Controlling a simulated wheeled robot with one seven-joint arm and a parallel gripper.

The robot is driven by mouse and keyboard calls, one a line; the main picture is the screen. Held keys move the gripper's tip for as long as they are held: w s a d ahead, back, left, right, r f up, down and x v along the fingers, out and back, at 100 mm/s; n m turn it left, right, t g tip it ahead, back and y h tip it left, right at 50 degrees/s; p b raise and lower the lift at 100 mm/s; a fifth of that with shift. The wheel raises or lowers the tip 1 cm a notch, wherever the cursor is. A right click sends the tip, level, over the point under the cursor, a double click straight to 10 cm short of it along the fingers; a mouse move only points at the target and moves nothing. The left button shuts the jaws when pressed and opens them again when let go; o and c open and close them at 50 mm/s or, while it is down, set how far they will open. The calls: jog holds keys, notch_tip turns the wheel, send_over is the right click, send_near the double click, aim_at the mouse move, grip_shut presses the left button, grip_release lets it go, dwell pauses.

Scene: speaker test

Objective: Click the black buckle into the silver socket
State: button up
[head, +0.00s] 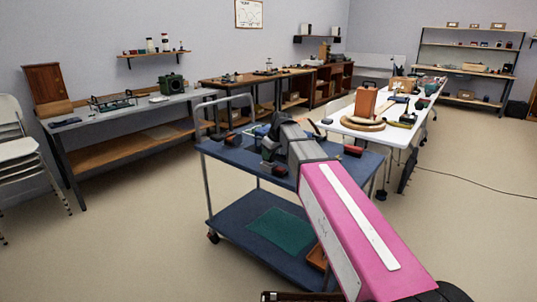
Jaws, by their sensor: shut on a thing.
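My gripper (268,146) is over the blue top of a cart (228,153), in the middle of the head view. It is shut on a small dark piece that looks like the black buckle; the piece is too small and too covered by my gripper and wrist to make out its shape. I cannot pick out the silver socket; it may be hidden behind my arm or too small to tell. Whether the held piece touches anything on the cart cannot be told.
Small dark and red items lie on the cart top, including a red-and-black block (353,150) at right. A green mat (281,231) lies on its lower shelf. A cluttered white table (373,135) stands behind, a workbench (120,118) at left.

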jog(key=shift+f, duration=0.5)
dwell(0.6)
jog(key=o, duration=0.9)
jog(key=shift+o, duration=0.2)
jog(key=shift+r, duration=0.1)
jog(key=shift+r, duration=3.9)
